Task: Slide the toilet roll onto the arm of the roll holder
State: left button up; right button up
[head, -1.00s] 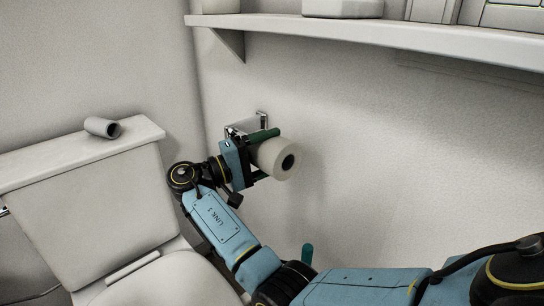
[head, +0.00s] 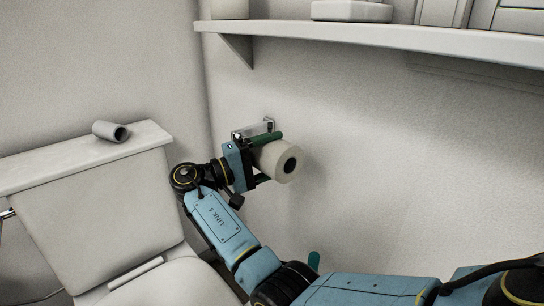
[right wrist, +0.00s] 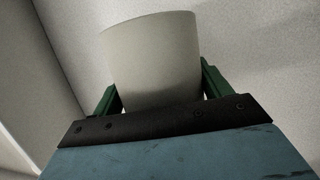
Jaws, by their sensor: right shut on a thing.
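The toilet roll (head: 280,161) is off-white with a dark core hole facing right and toward me in the head view. My right gripper (head: 266,156) is shut on the roll, with green fingers on either side of it. In the right wrist view the roll (right wrist: 152,62) fills the space between the fingers. The chrome roll holder (head: 268,125) is fixed to the wall just behind the gripper and roll. Its arm is mostly hidden, so I cannot tell whether the roll is around it or beside it. My left gripper is not in view.
An empty grey cardboard tube (head: 110,131) lies on the toilet tank lid (head: 60,162) at left. A white wall shelf (head: 390,37) with items on it runs above the holder. The wall to the right of the roll is clear.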

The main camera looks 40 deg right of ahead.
dwell(0.3)
jog(key=shift+w, duration=0.1)
jog(key=shift+w+a+b, duration=0.1)
jog(key=shift+w+b, duration=1.25)
jog(key=shift+w, duration=0.1)
dwell(0.9)
jog(key=shift+w+a+b, duration=0.1)
jog(key=shift+w+b, duration=0.5)
jog(key=shift+b, duration=0.05)
jog(key=shift+w, duration=0.75)
